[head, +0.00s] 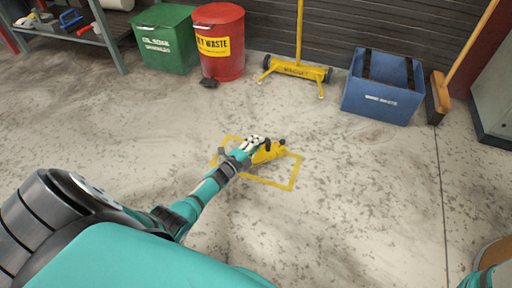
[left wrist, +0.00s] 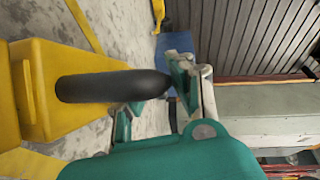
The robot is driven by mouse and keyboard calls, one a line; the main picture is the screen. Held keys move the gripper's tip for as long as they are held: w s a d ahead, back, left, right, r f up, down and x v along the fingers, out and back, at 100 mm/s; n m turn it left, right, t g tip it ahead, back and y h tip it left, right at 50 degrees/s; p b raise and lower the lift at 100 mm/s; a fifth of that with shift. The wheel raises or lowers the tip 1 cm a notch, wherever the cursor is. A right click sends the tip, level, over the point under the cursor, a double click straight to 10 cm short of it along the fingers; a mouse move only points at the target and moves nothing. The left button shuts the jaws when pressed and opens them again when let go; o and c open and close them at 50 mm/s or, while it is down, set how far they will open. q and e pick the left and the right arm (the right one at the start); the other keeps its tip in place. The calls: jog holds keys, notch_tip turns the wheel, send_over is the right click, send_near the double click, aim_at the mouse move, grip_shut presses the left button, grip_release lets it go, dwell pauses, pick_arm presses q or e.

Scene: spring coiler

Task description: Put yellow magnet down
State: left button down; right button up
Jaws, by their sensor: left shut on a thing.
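The yellow magnet (head: 268,152) is a yellow block at or just above a yellow outlined square (head: 292,177) on the floor. I cannot tell whether it touches the floor. My left gripper (head: 252,145) is shut on it from the left side. In the left wrist view, the magnet's yellow body (left wrist: 60,110) fills the left side, and its black bar handle (left wrist: 110,86) reaches toward the gripper fingers (left wrist: 185,85). The exact contact is partly hidden. My right gripper is out of view.
A green bin (head: 165,40), a red waste can (head: 222,42), a yellow wheeled sweeper (head: 297,70), a blue bin (head: 383,88) and a broom (head: 438,98) line the back wall. A shelf (head: 85,30) stands at the far left. The floor around the square is clear.

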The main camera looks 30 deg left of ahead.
pick_arm(q)
jog(key=shift+w+r, duration=0.1)
jog(key=shift+r, duration=0.05)
jog(key=c, duration=1.6)
grip_release()
jog(key=shift+f, duration=0.2)
jog(key=o, duration=0.4)
jog(key=shift+r, duration=0.15)
